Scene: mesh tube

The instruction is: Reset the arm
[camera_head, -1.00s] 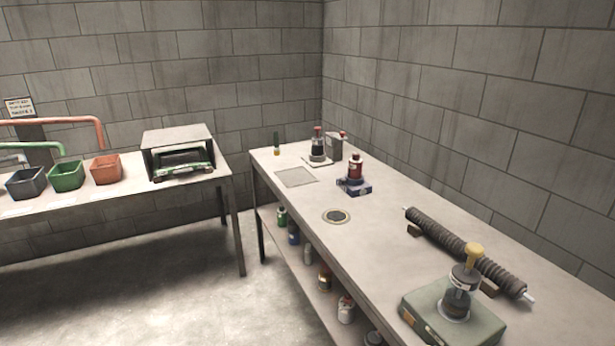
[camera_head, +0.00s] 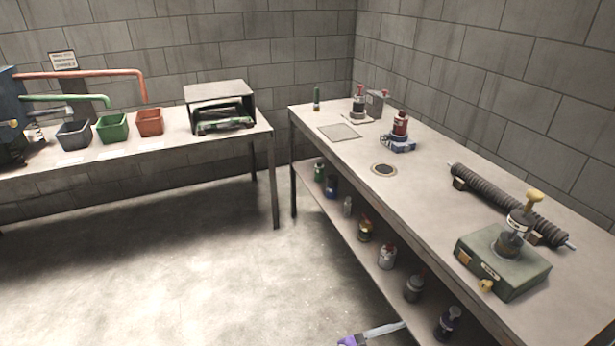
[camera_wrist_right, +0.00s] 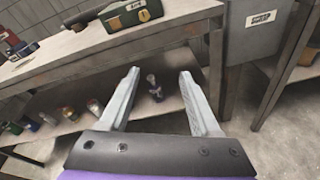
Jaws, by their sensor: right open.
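My right gripper (camera_wrist_right: 157,98) is open and empty in the right wrist view, its two pale fingers spread apart. Through the gap I see the lower shelf of the workbench with a small bottle (camera_wrist_right: 153,84) on it, beyond the fingers. My left gripper is in neither view.
The right workbench (camera_head: 345,155) carries a green box (camera_head: 500,265), a ribbed mesh tube (camera_head: 505,200) and several bottles. Its lower shelf holds several bottles. The left table (camera_head: 190,145) bears a grey bin (camera_head: 73,136), a green bin (camera_head: 111,129) and a red bin (camera_head: 149,123). The floor (camera_head: 180,260) between is clear.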

